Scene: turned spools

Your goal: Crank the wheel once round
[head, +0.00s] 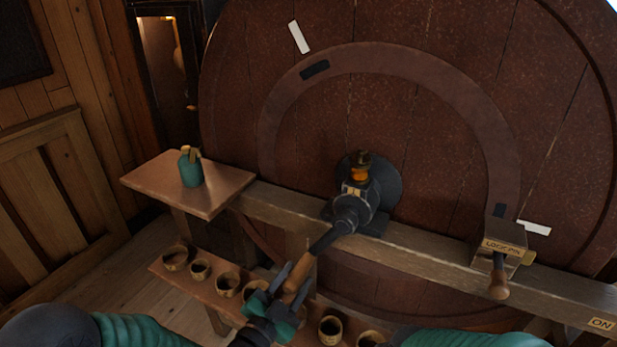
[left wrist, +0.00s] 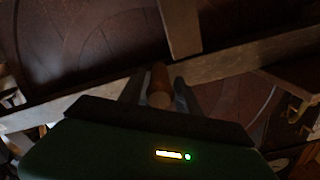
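The great wooden wheel (head: 420,120) fills the back of the head view, with a dark hub at its middle. A crank (head: 325,240) comes from the hub toward me, down and left, ending in a wooden handle (head: 299,273). My left gripper (head: 298,280) is at the handle, with one finger on each side. In the left wrist view the handle (left wrist: 159,86) stands between the fingers, end toward the camera. The fingers look apart, with narrow gaps beside the handle. My right gripper is not in view.
A beam (head: 420,250) crosses before the wheel, bearing a labelled box with a wooden-knobbed lever (head: 498,280) at right. A small table (head: 190,205) holds a teal pot (head: 190,170). Several small bowls stand on a low bench (head: 180,285) below. A white mark (head: 299,38) is on the wheel.

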